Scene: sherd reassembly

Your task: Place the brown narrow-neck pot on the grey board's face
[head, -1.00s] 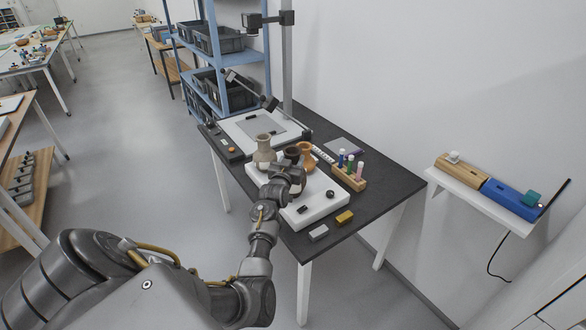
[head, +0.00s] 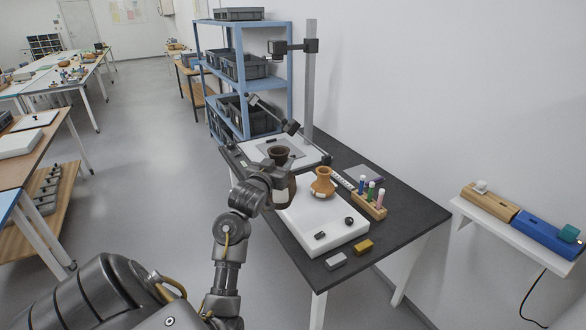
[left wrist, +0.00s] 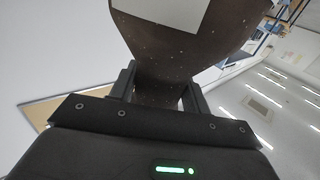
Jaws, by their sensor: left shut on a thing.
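The dark brown narrow-neck pot (head: 279,153) is in my left gripper (head: 276,187), which partly hides it in the head view. In the left wrist view its speckled dark body with a pale patch (left wrist: 190,45) fills the top, and the narrow part sits between the two fingers (left wrist: 158,88). The grey board (head: 295,151) lies on a white panel toward the back of the dark table, beyond the pot. My right gripper is not in view.
An orange-brown pot (head: 323,183) stands on the white slab (head: 318,221), with small dark pieces near its front. A wooden rack of tubes (head: 369,204) stands at right. A jointed lamp-like arm (head: 275,113) reaches over the board. Grey and yellow blocks (head: 364,246) lie in front.

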